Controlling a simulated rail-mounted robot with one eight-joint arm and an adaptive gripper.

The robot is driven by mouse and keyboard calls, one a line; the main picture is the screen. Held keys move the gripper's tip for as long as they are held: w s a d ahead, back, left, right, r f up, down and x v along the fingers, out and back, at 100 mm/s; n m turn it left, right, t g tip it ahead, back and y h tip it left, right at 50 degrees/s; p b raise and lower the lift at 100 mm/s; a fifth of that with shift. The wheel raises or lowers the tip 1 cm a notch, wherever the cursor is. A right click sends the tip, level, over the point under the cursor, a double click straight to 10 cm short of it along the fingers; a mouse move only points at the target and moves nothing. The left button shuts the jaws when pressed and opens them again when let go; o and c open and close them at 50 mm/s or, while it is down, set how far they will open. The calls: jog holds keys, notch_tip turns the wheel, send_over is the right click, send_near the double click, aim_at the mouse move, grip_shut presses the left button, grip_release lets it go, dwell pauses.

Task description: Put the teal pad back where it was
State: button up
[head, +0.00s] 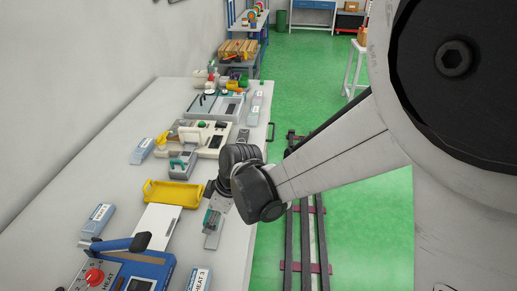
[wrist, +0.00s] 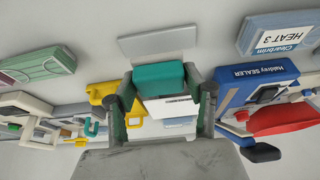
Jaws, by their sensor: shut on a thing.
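The teal pad (wrist: 160,78) is a small block with a rounded edge, gripped between the two fingers of my gripper (wrist: 161,88) in the wrist view. In the head view my gripper (head: 214,215) points down over the right side of the table, and only a bit of teal shows between its fingers. A flat light-grey plate (wrist: 157,43) lies just beyond the pad in the wrist view. It also shows below my gripper in the head view (head: 213,241). I cannot tell whether the pad touches the plate or hangs above it.
A yellow tray (head: 172,194) and a white sheet (head: 157,226) lie left of my gripper. A blue sealer (head: 145,272) with a lever stands at the near end. A grey device with a teal handle (head: 180,165) and beige machines stand farther back. The table's right edge is close.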

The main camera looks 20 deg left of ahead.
jog(key=shift+s+f+b, duration=0.1)
jog(key=shift+f+b, duration=0.75)
jog(key=shift+f, duration=1.1)
jog(key=shift+f, duration=0.15)
jog(key=o, duration=1.1)
jog(key=p+v, duration=0.6)
jog(key=v, duration=0.6)
